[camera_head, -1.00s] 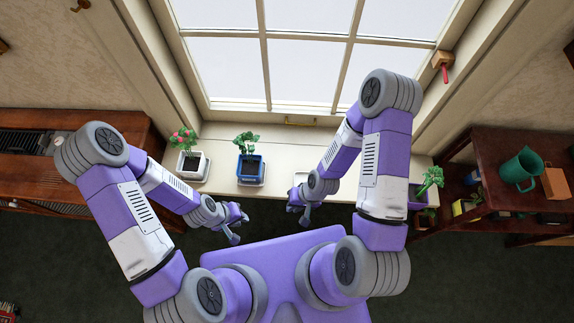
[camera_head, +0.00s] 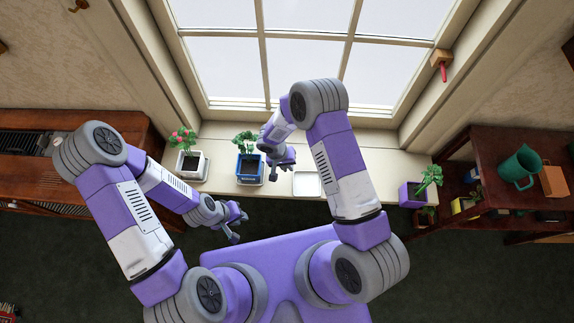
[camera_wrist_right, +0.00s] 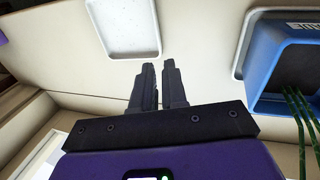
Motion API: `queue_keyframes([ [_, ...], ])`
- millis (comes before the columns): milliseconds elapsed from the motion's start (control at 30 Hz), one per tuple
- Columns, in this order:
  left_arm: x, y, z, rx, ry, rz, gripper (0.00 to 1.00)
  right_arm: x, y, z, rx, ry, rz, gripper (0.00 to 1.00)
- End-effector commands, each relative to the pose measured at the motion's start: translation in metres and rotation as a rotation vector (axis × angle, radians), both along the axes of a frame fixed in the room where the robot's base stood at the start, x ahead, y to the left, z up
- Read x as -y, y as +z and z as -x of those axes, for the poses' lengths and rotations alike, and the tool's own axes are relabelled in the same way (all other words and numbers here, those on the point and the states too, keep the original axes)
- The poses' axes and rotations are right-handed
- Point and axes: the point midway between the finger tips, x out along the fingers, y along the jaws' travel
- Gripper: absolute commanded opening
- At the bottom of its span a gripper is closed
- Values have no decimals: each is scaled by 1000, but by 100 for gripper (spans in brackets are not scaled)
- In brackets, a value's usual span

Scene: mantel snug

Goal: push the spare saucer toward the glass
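The spare saucer (camera_head: 307,184) is a small white square dish, empty, on the pale window sill right of the blue pot. It also shows in the right wrist view (camera_wrist_right: 125,28), beyond the fingertips. The glass (camera_head: 305,70) is the paned window behind the sill. My right gripper (camera_head: 278,168) is over the sill between the blue pot and the saucer, apart from the saucer. In the right wrist view its fingers (camera_wrist_right: 158,66) are almost together with nothing between them. My left gripper (camera_head: 238,224) is in front of the sill, its fingers apart and empty.
A blue pot (camera_head: 250,166) stands close to my right gripper. A white pot (camera_head: 190,163) with pink flowers stands left of it, and a purple pot (camera_head: 412,193) stands at the sill's right end. The sill right of the saucer (camera_head: 378,180) is clear.

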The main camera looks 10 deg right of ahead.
Motion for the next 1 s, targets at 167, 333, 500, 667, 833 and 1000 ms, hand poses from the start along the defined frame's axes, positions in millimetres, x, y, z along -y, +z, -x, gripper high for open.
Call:
queue_keyframes([
  [167, 0, -2, 0, 0, 0, 0, 22, 2, -8, 1, -2, -1, 0, 12],
  [333, 0, -9, 0, 0, 0, 0, 22, 8, -32, 3, -3, -2, -2, 12],
  [500, 0, -16, 0, 0, 0, 0, 22, 14, -57, 4, -4, -1, -2, 12],
  [667, 0, -19, 0, 0, 0, 0, 22, 18, -70, 5, -3, -1, -2, 12],
  [833, 0, -19, 0, 0, 0, 0, 22, 19, -74, 5, -1, -1, -2, 12],
  [1000, 0, -19, 0, 0, 0, 0, 22, 19, -73, 5, -1, -1, -2, 12],
])
